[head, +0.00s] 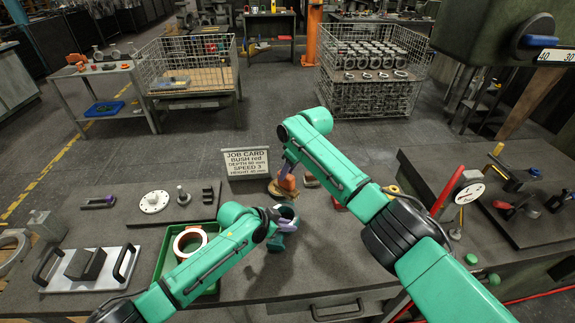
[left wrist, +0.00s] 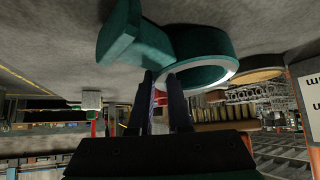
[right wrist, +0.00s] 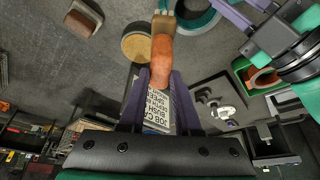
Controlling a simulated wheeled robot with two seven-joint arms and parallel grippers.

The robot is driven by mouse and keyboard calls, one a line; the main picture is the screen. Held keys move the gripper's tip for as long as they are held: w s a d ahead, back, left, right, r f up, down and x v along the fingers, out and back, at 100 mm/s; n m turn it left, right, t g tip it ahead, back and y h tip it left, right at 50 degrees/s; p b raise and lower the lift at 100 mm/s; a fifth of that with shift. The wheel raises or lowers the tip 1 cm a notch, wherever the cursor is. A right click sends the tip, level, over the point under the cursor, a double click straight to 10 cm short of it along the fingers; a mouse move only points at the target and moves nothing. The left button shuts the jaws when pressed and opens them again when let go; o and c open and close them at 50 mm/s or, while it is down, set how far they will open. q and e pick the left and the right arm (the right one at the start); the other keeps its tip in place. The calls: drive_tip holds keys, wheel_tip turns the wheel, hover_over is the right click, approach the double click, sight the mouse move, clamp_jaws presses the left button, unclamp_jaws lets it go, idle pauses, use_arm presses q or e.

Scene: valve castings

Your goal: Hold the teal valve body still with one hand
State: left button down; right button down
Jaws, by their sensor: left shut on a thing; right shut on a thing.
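The teal valve body (head: 288,225) lies on the bench near the middle, at my left gripper (head: 277,220). In the left wrist view the valve body (left wrist: 205,50) shows a ring with a bright rim and a block-like side part, right at the fingertips. The left gripper is shut on it. My right gripper (head: 291,170) is shut on an orange-handled tool (right wrist: 161,55) behind the valve body. The tool's tan end (right wrist: 178,15) shows close to the valve body's ring (right wrist: 205,12) in the right wrist view; I cannot tell if they touch.
A job card (head: 246,162) stands behind the grippers. A round tan disc (right wrist: 135,46) and a small brown block (right wrist: 84,18) lie near the tool. A green tray (head: 161,262) with a ringed part stands left. A red-handled tool and gauge dial (head: 469,193) stand right.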

use_arm(q)
drive_tip(key=shift+w+r, duration=0.1)
drive_tip(key=shift+r, duration=0.15)
use_arm(e)
wheel_tip(320, 180, down, 3)
drive_tip(key=shift+r, duration=0.15)
drive_tip(key=shift+s+a, duration=0.1)
drive_tip(key=shift+s, duration=0.1)
use_arm(q)
drive_tip(key=shift+d, duration=0.1)
use_arm(e)
drive_tip(key=shift+w, duration=0.15)
use_arm(q)
drive_tip(key=shift+w, duration=0.1)
use_arm(e)
drive_tip(key=shift+w+r, duration=0.1)
drive_tip(key=shift+r, duration=3.75)
